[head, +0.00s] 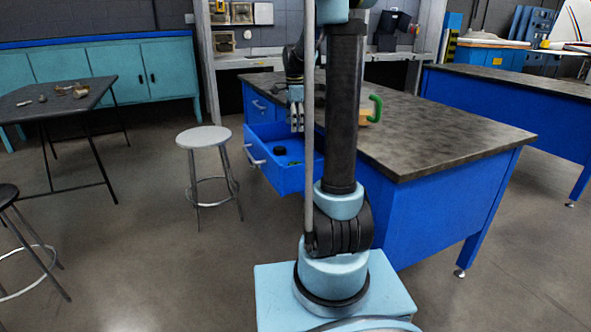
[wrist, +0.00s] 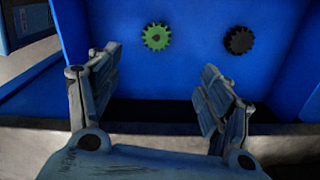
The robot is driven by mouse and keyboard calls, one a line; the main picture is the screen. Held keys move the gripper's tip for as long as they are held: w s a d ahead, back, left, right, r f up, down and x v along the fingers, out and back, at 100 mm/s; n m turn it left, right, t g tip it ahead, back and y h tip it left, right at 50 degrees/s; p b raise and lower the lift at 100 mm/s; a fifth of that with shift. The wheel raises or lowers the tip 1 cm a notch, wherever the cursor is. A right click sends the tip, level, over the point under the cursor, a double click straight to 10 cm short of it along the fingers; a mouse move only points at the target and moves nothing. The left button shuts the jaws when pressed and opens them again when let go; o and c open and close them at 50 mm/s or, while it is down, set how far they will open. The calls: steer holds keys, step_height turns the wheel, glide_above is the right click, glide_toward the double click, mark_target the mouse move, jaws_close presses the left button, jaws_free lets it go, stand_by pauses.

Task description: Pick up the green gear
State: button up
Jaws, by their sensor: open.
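The green gear (wrist: 157,36) lies flat on the blue floor of an open drawer, ahead of my gripper in the wrist view. In the head view it is a small green spot (head: 294,163) in the drawer, partly hard to make out. My gripper (wrist: 158,85) is open and empty, its two fingers spread apart, with the gear beyond the fingertips and nearer the left finger. In the head view my gripper (head: 297,118) points down above the open drawer (head: 290,180).
A black gear (wrist: 239,40) lies right of the green one in the drawer. The blue workbench (head: 450,175) has a dark top bearing a green-handled item (head: 375,107). A white stool (head: 203,138) stands left of the drawer. Drawer walls surround the gears.

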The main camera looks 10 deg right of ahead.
glide_above(296, 162)
steer(key=s, duration=0.1)
steer(key=f, duration=1.1)
steer(key=shift+s+a+f, duration=0.1)
steer(key=shift+a+f, duration=0.2)
steer(key=shift+a, duration=0.1)
steer(key=shift+s+d+f, duration=0.1)
steer(key=shift+s+f, duration=0.05)
steer(key=shift+f, duration=1.25)
steer(key=shift+s+d+f, duration=0.1)
steer(key=shift+f, duration=1.25)
steer(key=shift+c, duration=0.4)
steer(key=c, duration=1.5)
steer(key=shift+r, duration=0.15)
step_height(296, 162, up, 10)
steer(key=shift+f, duration=0.1)
